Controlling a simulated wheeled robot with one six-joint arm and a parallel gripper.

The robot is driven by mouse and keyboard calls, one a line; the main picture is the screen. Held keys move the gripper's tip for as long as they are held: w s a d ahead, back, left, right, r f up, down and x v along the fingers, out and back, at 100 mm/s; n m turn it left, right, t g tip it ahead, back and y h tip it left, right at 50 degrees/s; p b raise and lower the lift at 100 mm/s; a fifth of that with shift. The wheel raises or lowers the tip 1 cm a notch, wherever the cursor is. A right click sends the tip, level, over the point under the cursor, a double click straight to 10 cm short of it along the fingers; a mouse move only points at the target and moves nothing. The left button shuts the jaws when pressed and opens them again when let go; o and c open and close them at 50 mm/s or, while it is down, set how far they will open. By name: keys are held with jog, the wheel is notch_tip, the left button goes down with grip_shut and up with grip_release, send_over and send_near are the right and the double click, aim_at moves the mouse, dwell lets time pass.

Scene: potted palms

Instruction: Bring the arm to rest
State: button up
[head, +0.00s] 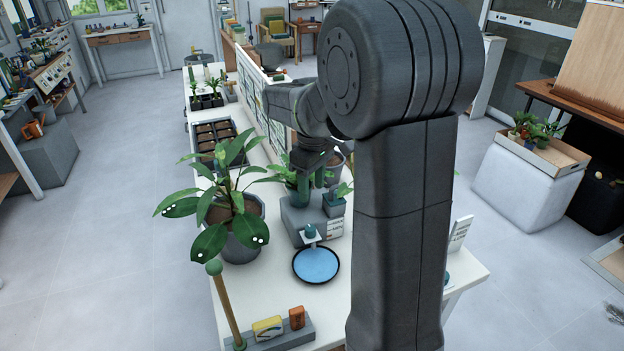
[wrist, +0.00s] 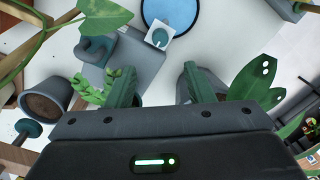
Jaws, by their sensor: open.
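My gripper (head: 313,178) is at the end of my bent dark grey arm, low above the white bench, among the pots. In the wrist view its two green fingers (wrist: 161,88) stand apart with a gap between them. Nothing is held in that gap. In the head view a small leafy plant and a grey block (head: 303,222) are close below and beside the gripper. My arm's upper links hide part of the bench and the area behind the gripper.
A large broad-leaved potted plant (head: 238,212) with white spots stands left of my gripper. A blue round dish (head: 316,265) lies in front, also seen in the wrist view (wrist: 172,10). Black seed trays (head: 216,138) stand farther back.

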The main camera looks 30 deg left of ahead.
aim_at(311, 228)
jog(key=shift+r, duration=0.7)
jog(key=f, duration=1.4)
jog(key=shift+s, duration=0.25)
jog(key=shift+r, duration=0.15)
